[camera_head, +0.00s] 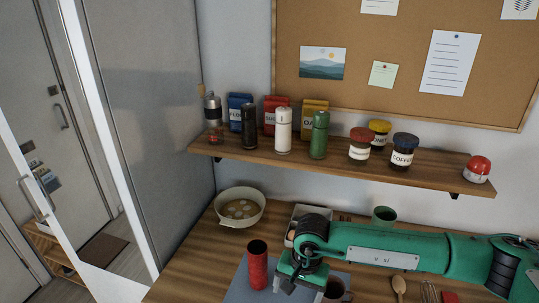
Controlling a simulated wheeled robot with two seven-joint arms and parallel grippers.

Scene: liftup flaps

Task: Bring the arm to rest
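My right arm (400,249), green with dark joints, comes in from the right and reaches across the wooden counter. Its gripper (300,286) points down at the bottom middle of the view, over a grey-blue mat (236,291). The fingertips are cut off or hidden, so I cannot tell whether it is open or shut. A red cylinder (257,265) stands just left of it, and a dark mug (336,289) is just right. My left gripper is not in view.
Behind the arm are a tray (302,212) and a green cup (384,215). A cream pot (240,206) stands at left. A wooden spoon (399,286) lies below the arm. A wall shelf (340,165) with jars and shakers hangs above.

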